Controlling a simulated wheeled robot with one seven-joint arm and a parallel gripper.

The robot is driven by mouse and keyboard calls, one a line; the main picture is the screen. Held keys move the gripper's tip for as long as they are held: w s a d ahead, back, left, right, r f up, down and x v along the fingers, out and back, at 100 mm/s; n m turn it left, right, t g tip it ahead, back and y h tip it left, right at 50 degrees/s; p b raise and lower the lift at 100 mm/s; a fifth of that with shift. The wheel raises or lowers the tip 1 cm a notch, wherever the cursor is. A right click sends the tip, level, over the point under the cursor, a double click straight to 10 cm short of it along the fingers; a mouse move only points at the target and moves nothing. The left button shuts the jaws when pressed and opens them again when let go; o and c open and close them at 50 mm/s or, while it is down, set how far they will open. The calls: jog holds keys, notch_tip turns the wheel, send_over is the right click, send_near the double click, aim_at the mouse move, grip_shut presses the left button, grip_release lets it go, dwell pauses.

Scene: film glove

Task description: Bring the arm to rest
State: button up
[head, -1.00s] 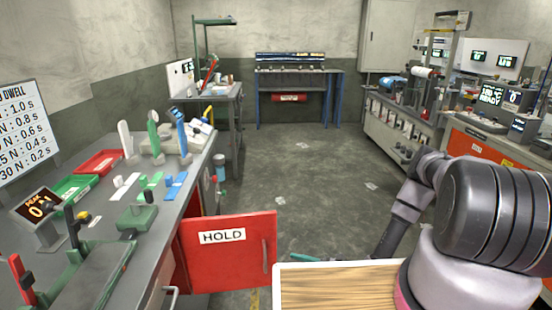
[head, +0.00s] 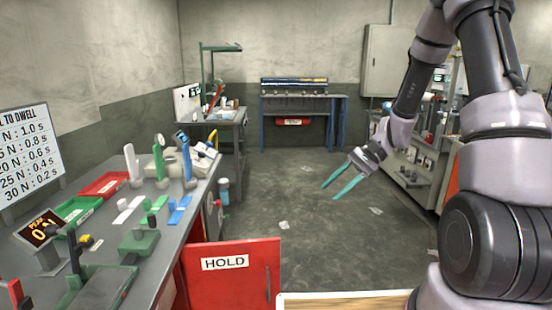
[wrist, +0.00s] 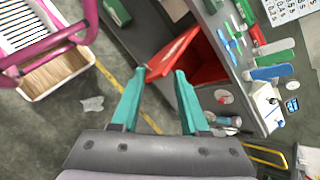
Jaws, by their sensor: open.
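My gripper (head: 345,182) is in the head view, right of centre, with two teal fingers pointing down and left over the open floor. The fingers are apart and nothing is between them. In the wrist view my gripper (wrist: 160,95) shows both teal fingers spread, with the floor and the red door beyond them. My arm rises at the right of the head view and bends down to the gripper. The gripper is clear of the bench and of the red door marked HOLD (head: 235,280).
The grey workbench (head: 105,275) on the left carries a green tray (head: 75,209), a red tray (head: 103,185) and several coloured upright pieces. The red door stands open into the aisle. A blue-legged table (head: 300,98) stands at the back. The middle floor (head: 300,190) is mostly clear.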

jog(key=s+d+r+n+t+h, duration=0.1)
jog(key=s+d+r+t+h, duration=0.1)
jog(key=s+r, duration=0.3)
jog(key=s+d+r+n+t+h, duration=0.1)
jog(key=s+d+r+t+h, duration=0.2)
jog(key=r, duration=0.9)
jog(key=s+d+r+n+t+h, duration=0.1)
jog(key=s+d+r+t+h, duration=0.1)
jog(key=s+r, duration=0.5)
jog(key=d+r+t, duration=0.1)
jog(key=t, duration=0.1)
jog(key=shift+r+t+h, duration=0.3)
jog(key=shift+r+t, duration=0.05)
jog(key=shift+t, duration=0.05)
